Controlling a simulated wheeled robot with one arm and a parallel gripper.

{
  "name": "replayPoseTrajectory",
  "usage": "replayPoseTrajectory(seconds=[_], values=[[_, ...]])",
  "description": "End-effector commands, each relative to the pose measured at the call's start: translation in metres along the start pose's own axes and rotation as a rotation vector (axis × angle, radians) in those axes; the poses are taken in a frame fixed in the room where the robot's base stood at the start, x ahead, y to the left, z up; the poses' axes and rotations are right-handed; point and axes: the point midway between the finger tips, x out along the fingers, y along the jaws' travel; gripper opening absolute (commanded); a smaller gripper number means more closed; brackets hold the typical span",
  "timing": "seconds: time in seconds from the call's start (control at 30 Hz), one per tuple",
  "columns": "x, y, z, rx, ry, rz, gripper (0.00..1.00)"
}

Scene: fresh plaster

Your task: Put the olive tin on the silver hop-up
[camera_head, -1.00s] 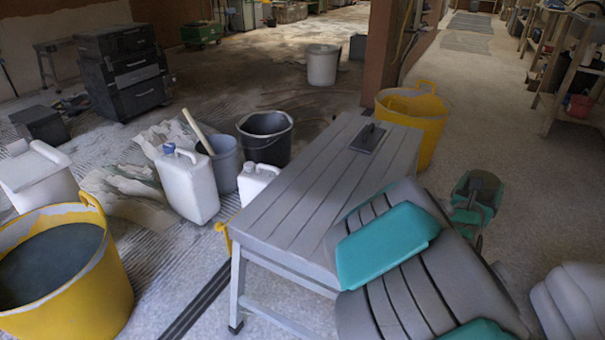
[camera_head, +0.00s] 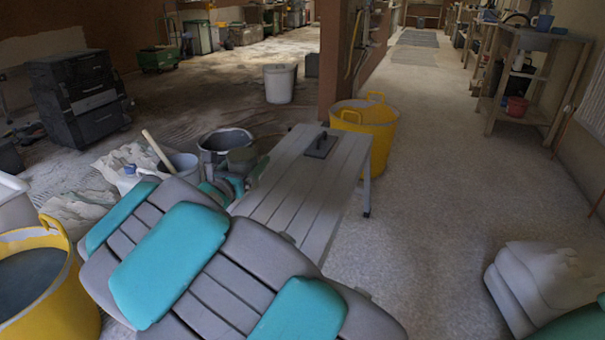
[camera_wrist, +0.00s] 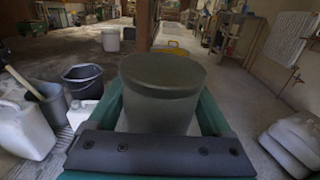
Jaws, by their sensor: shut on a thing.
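The olive tin (camera_head: 241,159) is a dark olive-green cylinder. My gripper (camera_head: 236,178) is shut on it, with teal fingers on both sides. In the wrist view the tin (camera_wrist: 162,92) stands upright between the fingers, its round lid facing up. In the head view the tin shows beside the left edge of the silver hop-up (camera_head: 300,190), a grey slatted bench; I cannot tell its height over it. My arm hides the hop-up's near end. A dark trowel-like tool (camera_head: 320,145) lies on the hop-up's far end.
A black bucket (camera_head: 224,140) and a grey bucket (camera_head: 180,166) stand left of the hop-up. A yellow tub (camera_head: 372,130) stands behind it, another yellow tub (camera_head: 75,290) at the near left. Pale stacked sacks (camera_head: 540,285) lie at the right. The floor right of the hop-up is clear.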

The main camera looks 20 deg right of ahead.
Motion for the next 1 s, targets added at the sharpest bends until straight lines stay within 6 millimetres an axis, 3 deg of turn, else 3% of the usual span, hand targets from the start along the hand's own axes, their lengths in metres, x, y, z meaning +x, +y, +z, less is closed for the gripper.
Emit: replayPoseTrajectory(seconds=[0.3, 0.6, 0.77, 1.0], values=[[-0.056, -0.009, -0.05, -0.006, -0.002, -0.326, 0.06], [-0.101, -0.021, -0.093, -0.002, -0.004, -0.51, 0.06], [-0.097, -0.031, -0.099, -0.002, -0.005, -0.533, 0.06], [-0.05, -0.062, -0.103, 0.0, -0.003, -0.536, 0.06]])
